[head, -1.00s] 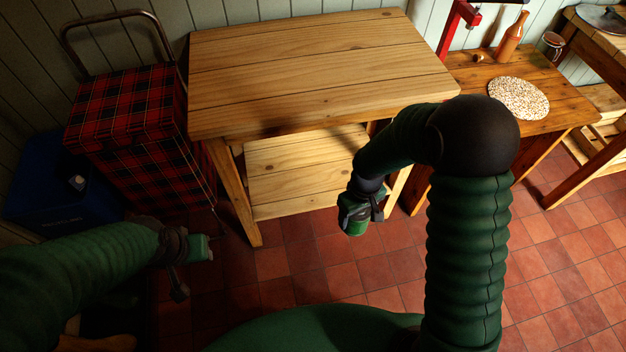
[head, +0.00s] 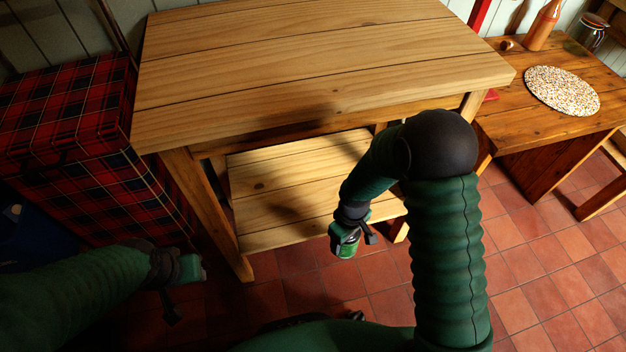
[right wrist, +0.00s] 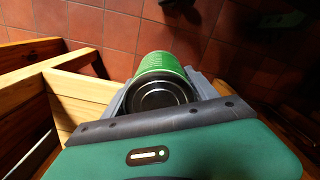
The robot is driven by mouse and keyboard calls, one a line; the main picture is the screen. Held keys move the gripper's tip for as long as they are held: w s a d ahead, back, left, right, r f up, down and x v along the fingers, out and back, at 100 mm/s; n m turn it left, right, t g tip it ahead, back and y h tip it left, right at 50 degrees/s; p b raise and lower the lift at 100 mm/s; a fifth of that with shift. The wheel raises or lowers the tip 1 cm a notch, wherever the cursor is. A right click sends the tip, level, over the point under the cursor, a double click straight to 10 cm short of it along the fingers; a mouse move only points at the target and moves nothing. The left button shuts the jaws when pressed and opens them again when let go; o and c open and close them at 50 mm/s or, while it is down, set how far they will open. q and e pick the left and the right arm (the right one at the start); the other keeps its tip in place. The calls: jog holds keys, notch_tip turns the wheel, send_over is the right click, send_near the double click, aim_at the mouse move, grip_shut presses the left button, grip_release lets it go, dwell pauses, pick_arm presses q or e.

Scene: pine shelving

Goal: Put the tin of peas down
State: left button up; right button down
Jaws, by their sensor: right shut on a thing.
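The tin of peas (right wrist: 160,84) is green with a dark metal end, seen between my right gripper's fingers in the right wrist view. My right gripper (head: 347,247) is shut on the tin (head: 347,243) in the head view, in front of the pine unit's lower shelf, above the tiled floor. The pine shelving unit (head: 300,60) has a bare top and a bare lower shelf (head: 290,190). My left gripper (head: 185,290) is at the lower left, away from the unit; its fingers are too dark to read.
A red tartan trolley bag (head: 70,140) stands left of the unit. A side table (head: 510,115) at the right holds a speckled round mat (head: 562,90), an orange bottle (head: 543,25) and a glass jar (head: 587,35). The red tiled floor (head: 540,260) is clear at the right.

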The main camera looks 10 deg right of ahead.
jog(key=w+b, duration=0.2)
jog(key=w, duration=0.3)
jog(key=w+a+f+b, duration=0.1)
jog(key=w+b, duration=0.1)
jog(key=w, duration=0.3)
jog(key=w+a+b, duration=0.1)
jog(key=w+b, duration=0.2)
jog(key=w, duration=0.2)
jog(key=shift+a+f, duration=0.1)
jog(key=shift+f, duration=0.25)
jog(key=shift+f+b, duration=0.3)
notch_tip(320, 180, down, 3)
jog(key=b, duration=0.2)
jog(key=shift+b, duration=0.35)
jog(key=shift+r, duration=0.25)
jog(key=shift+c, duration=1.2)
grip_release()
jog(key=shift+f, duration=0.1)
